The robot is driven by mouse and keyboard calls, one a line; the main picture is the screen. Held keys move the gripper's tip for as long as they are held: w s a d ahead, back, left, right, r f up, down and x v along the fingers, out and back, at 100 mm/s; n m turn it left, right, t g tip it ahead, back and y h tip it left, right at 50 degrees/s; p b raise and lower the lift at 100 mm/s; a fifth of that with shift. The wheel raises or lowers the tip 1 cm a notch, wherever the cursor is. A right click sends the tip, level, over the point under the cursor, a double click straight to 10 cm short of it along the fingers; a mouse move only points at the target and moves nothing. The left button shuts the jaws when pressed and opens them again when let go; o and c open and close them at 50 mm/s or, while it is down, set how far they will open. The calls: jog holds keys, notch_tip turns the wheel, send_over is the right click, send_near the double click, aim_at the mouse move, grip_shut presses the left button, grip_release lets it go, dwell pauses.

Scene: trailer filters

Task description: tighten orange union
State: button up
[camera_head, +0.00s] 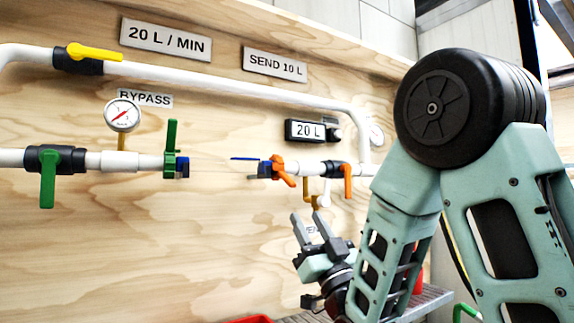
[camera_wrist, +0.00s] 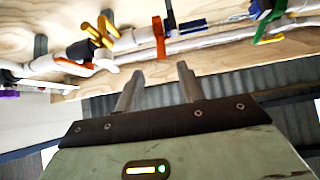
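The orange union (camera_head: 283,172) is a winged nut on the white pipe, right of the gap in the line, with a blue piece at its left. The two fingers also show spread and empty in the wrist view (camera_wrist: 160,70). An orange valve handle (camera_head: 348,182) hangs just right of the union. No contact is visible.
A green union (camera_head: 171,150) and green valve handle (camera_head: 48,180) are on the left pipe. A gauge (camera_head: 122,114), yellow valve handle (camera_head: 95,52) and 20 L display (camera_head: 305,131) are on the plywood wall. A brass fitting (camera_head: 309,194) hangs just above my gripper.

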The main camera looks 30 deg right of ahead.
aim_at(287, 176)
jog(key=p+x, duration=0.6)
jog(key=x, duration=0.6)
jog(key=shift+w+r, duration=0.1)
jog(key=shift+r, duration=0.1)
grip_shut()
